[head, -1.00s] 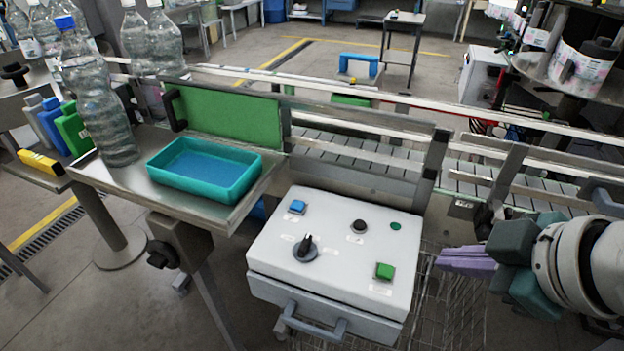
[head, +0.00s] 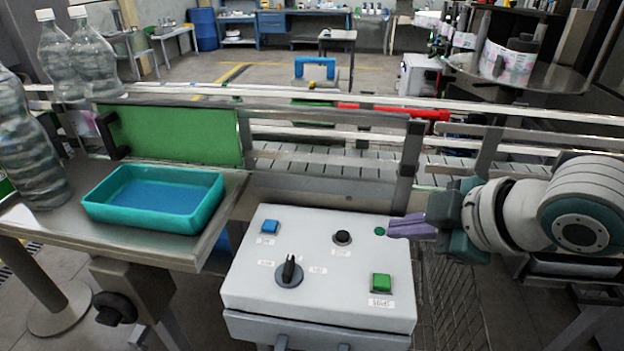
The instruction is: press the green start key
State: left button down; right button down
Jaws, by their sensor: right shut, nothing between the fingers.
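The green start key (head: 381,282) is a square green button at the lower right of the white control box (head: 318,290), with a small label below it. My right gripper (head: 392,228) comes in from the right. Its purple fingers are shut and empty, with their tips over the box's right side, beside the small round green lamp (head: 380,231). In the picture the tips are above the green key and apart from it. My left gripper is not in view.
The box also carries a blue key (head: 270,227), a black round button (head: 342,237) and a black rotary knob (head: 289,272). A teal tray (head: 154,200) stands on the metal table at left, near several bottles (head: 94,58). A conveyor (head: 345,165) runs behind the box.

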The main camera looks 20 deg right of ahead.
jog(key=b, duration=0.7)
send_over(389, 285)
notch_tip(389, 285, down, 7)
jog(key=shift+r, duration=0.1)
jog(key=shift+w+f, duration=0.1)
jog(key=shift+f, duration=0.65)
dwell(0.8)
jog(key=shift+f+b, duration=0.35)
jog(key=shift+f, duration=0.05)
jog(key=shift+f+b, duration=0.3)
jog(key=shift+f, duration=0.15)
dwell(0.5)
dwell(0.4)
jog(key=shift+r, duration=0.1)
jog(key=shift+r+p, duration=0.8)
jog(key=shift+p, duration=0.25)
